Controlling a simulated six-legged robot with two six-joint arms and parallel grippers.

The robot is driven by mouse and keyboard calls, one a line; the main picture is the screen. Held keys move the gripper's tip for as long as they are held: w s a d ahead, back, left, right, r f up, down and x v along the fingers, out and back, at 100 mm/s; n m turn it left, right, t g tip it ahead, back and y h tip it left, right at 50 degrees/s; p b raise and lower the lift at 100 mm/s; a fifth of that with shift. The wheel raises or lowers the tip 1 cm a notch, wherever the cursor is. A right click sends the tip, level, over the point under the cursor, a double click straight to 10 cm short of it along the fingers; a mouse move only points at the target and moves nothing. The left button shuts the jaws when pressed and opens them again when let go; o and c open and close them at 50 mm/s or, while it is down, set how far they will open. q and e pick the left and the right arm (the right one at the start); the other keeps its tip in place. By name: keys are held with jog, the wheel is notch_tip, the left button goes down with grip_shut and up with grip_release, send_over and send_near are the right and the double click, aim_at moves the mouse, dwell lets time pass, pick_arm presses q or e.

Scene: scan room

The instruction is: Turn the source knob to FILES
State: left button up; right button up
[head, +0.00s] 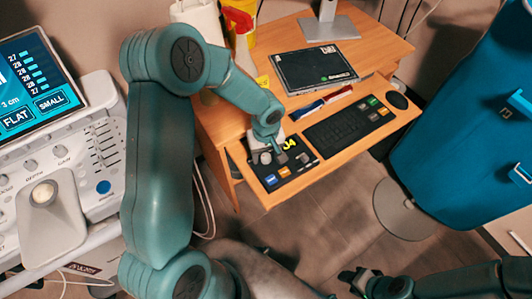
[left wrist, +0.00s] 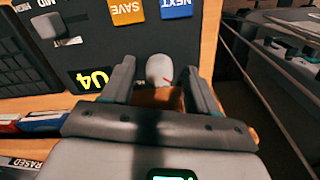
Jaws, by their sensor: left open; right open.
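A black control panel (head: 285,180) lies on the desk's pull-out shelf. In the left wrist view, a pale round knob (left wrist: 159,67) with a red mark stands between the fingers of my open left gripper (left wrist: 158,78). I cannot tell whether the fingers touch it. Its labels are hidden, and FILES cannot be read. A second knob (left wrist: 47,26), with MID and HIGH beside it, sits to the left on the panel (left wrist: 95,45). In the head view my left gripper (head: 279,150) is over the panel. My right gripper (head: 359,279) is open and empty, low over the floor.
Orange SAVE (left wrist: 127,11) and blue NEXT (left wrist: 177,8) buttons are beyond the knob. A keyboard (head: 348,123), red and blue items (head: 320,103) and a black tablet-like device (head: 314,68) are close by.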

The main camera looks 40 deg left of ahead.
pick_arm(q)
jog(key=shift+c, duration=0.2)
jog(key=c, duration=1)
